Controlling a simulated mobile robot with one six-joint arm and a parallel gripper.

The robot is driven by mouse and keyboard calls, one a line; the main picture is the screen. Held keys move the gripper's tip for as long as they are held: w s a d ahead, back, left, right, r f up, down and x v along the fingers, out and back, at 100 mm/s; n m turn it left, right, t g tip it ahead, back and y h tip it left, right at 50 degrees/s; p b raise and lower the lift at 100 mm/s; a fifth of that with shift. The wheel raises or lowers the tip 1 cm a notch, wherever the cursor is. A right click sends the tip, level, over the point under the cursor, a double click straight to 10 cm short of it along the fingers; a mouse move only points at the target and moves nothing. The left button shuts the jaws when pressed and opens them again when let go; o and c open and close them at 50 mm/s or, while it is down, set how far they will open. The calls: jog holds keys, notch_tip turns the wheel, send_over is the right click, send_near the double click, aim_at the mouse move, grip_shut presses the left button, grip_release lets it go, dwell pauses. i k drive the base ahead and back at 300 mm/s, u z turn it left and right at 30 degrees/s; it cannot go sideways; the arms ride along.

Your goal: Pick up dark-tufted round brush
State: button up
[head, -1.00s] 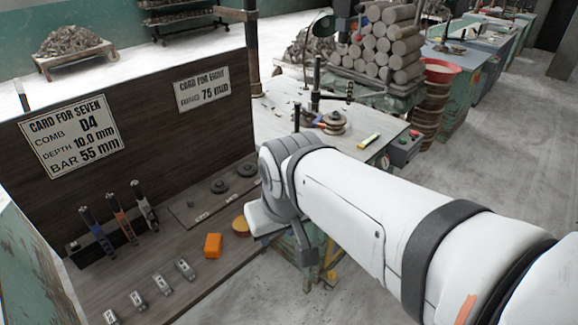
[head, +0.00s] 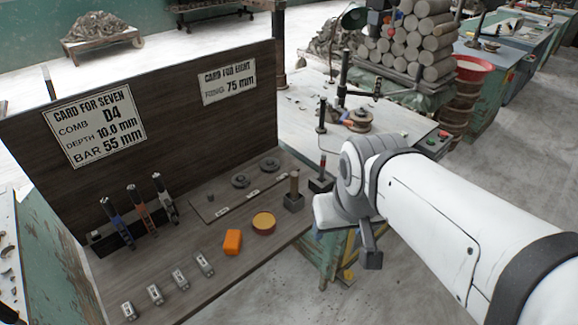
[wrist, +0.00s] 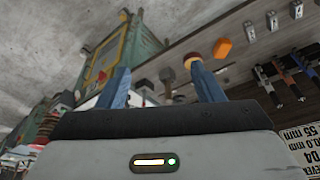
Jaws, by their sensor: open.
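I cannot clearly make out a dark-tufted round brush. My gripper (head: 370,245) hangs to the right of the bench end, apart from these things. In the wrist view my gripper (wrist: 160,68) has its two blue fingers spread with nothing held. A dark-headed upright thing (wrist: 168,76) shows beyond the gap.
Three upright tools stand against the backboard (head: 190,125). A cluttered worktable (head: 300,110) stands behind; grey floor lies to the right.

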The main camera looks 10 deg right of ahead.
aim_at(294, 176)
jog(key=u, duration=3)
jog(key=k, duration=0.85)
jog(key=z, duration=2)
jog(key=i, duration=1)
jog(key=u, duration=0.05)
